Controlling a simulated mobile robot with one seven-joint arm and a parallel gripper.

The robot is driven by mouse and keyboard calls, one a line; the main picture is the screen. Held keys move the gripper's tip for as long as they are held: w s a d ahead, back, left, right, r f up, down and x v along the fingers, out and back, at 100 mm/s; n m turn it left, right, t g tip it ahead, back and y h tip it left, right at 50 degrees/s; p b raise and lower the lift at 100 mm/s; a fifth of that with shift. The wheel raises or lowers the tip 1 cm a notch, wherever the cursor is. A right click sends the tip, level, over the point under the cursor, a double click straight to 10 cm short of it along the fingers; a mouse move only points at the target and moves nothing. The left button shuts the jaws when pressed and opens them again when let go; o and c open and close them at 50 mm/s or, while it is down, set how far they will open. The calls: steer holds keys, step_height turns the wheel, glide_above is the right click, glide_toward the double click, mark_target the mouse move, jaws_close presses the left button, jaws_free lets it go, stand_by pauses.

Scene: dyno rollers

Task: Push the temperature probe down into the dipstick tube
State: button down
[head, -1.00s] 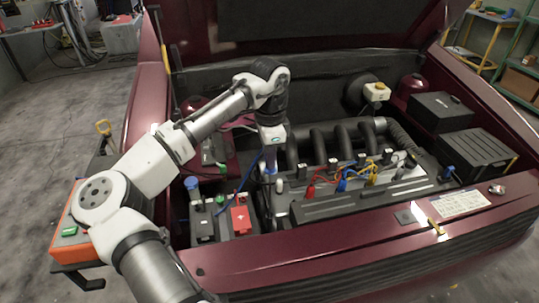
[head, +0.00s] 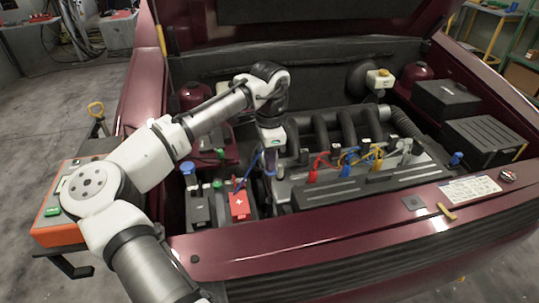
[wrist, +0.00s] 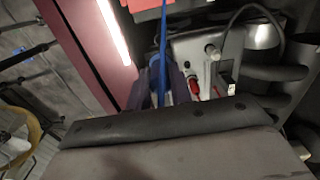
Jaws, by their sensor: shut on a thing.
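In the head view my gripper (head: 270,168) points down at the left end of the engine, beside the engine cover. It is shut on the temperature probe, whose body is mostly hidden between the fingers. The probe's blue cable (head: 250,165) loops from the gripper down towards the battery area. In the wrist view my gripper (wrist: 163,92) shows two dark fingers around a blue part, and the blue cable (wrist: 162,40) runs up from it. The dipstick tube is hidden by the gripper; I cannot tell how deep the probe is in it.
The battery's red cover (head: 239,205) is close on the left. The engine cover (head: 345,185) and red, blue and yellow leads (head: 376,160) lie on the right. The raised hood is behind, and the front body panel (head: 350,220) is in front.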

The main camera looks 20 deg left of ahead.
steer(key=shift+f+b, duration=1.5)
steer(key=shift+f, duration=0.4)
step_height(320, 180, down, 8)
steer(key=b, duration=0.2)
steer(key=shift+r, duration=0.25)
steer(key=c, duration=1.2)
jaws_free()
steer(key=shift+o, duration=0.2)
step_height(320, 180, up, 14)
steer(key=shift+f+b, duration=0.1)
steer(key=shift+b, duration=0.45)
